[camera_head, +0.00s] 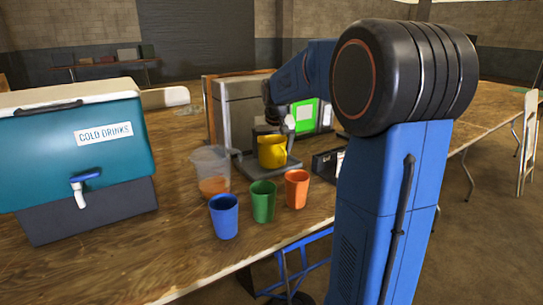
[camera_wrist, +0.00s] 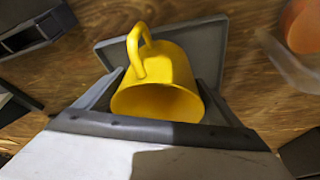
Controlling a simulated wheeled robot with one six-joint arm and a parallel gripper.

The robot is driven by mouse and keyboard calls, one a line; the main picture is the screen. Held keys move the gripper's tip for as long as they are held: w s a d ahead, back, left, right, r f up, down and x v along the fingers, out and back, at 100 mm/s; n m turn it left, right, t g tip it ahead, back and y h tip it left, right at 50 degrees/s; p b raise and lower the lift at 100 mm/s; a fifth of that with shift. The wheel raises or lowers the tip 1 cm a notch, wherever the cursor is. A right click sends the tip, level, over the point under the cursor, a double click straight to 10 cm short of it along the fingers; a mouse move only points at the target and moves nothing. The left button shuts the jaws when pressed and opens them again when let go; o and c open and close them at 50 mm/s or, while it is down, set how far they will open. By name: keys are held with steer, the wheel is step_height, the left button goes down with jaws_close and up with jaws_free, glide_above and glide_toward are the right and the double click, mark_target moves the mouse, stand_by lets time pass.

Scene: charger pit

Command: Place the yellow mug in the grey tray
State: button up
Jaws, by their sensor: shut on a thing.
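The yellow mug (camera_head: 272,152) shows in the head view over the grey tray (camera_head: 250,173), in front of a grey machine. In the wrist view the yellow mug (camera_wrist: 165,68) lies between the two fingers of my gripper (camera_wrist: 160,80), which is shut on it. The mug's handle and open mouth show there. The grey tray (camera_wrist: 112,47) shows behind the mug in the wrist view, its middle hidden by the mug. I cannot tell whether the mug touches the tray.
A blue cup (camera_head: 224,217), a green cup (camera_head: 262,202) and an orange cup (camera_head: 296,189) stand in front of the tray. A clear container (camera_head: 210,165) stands left of it. A teal cooler (camera_head: 75,150) fills the table's left. The grey machine (camera_head: 240,110) stands behind the tray.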

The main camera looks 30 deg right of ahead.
mark_target(275, 146)
steer(key=shift+f, duration=1)
steer(key=shift+f, duration=0.1)
steer(key=o, duration=1.2)
steer(key=v, duration=1.2)
